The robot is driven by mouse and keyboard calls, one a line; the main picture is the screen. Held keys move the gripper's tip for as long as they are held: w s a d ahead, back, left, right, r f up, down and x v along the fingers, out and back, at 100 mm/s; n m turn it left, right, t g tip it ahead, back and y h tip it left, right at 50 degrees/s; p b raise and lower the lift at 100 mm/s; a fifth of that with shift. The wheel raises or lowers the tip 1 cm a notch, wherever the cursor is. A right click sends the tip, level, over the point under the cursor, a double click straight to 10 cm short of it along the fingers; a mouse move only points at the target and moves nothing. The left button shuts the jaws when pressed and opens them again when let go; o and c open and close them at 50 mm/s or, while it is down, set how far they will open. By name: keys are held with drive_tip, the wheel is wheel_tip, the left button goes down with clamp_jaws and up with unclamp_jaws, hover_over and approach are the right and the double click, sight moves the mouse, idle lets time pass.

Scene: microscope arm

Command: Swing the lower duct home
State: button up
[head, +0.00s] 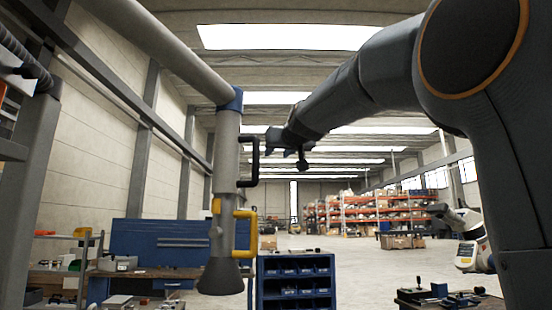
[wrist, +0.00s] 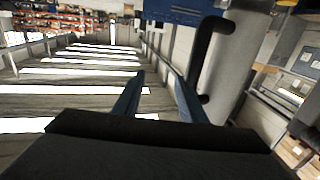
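The lower duct (head: 226,160) is a grey tube hanging almost upright from a blue joint (head: 235,99), ending in a dark flared hood (head: 221,276). A black handle (head: 251,183) sits on its right side, and a yellow handle (head: 252,236) lower down. My gripper (head: 272,146) is just right of the black handle. In the wrist view its two fingers (wrist: 158,92) stand apart with nothing between them. There the black handle (wrist: 201,65) and the grey duct (wrist: 239,60) lie to the right of the fingers. I cannot tell whether a finger touches the handle.
The grey upper duct (head: 178,42) runs in from the upper left to the joint. Below stand a workbench with a blue back panel (head: 160,240) and a blue bin cabinet (head: 296,282). A white-grey device (head: 468,240) is at right. Open floor lies behind.

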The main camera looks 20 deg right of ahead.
drive_tip(key=shift+s+b, duration=0.75)
drive_tip(key=shift+s, duration=1.75)
drive_tip(key=c, duration=0.3)
drive_tip(key=shift+f+m, duration=0.25)
drive_tip(key=shift+m, duration=0.15)
drive_tip(key=c, duration=0.3)
drive_tip(key=f+m, duration=0.1)
drive_tip(key=m, duration=0.1)
drive_tip(key=f+m+b, duration=0.1)
drive_tip(key=m, duration=0.1)
drive_tip(key=f+m+g+y, duration=0.1)
drive_tip(key=f+m, duration=0.1)
drive_tip(key=shift+s+a+m+b, duration=0.15)
drive_tip(key=shift+a+m+b, duration=0.05)
drive_tip(key=shift+m+b, duration=0.1)
clamp_jaws()
drive_tip(key=m+y+b, duration=0.4)
drive_tip(key=m+y, duration=0.3)
drive_tip(key=m, duration=1.6)
approach(231, 183)
drive_tip(key=shift+g, duration=0.3)
drive_tip(key=p+x, duration=0.1)
drive_tip(key=x, duration=0.2)
drive_tip(key=p+x, duration=0.1)
drive_tip(key=x, duration=0.2)
drive_tip(key=shift+w+r+p, duration=0.25)
drive_tip(key=shift+p, duration=0.1)
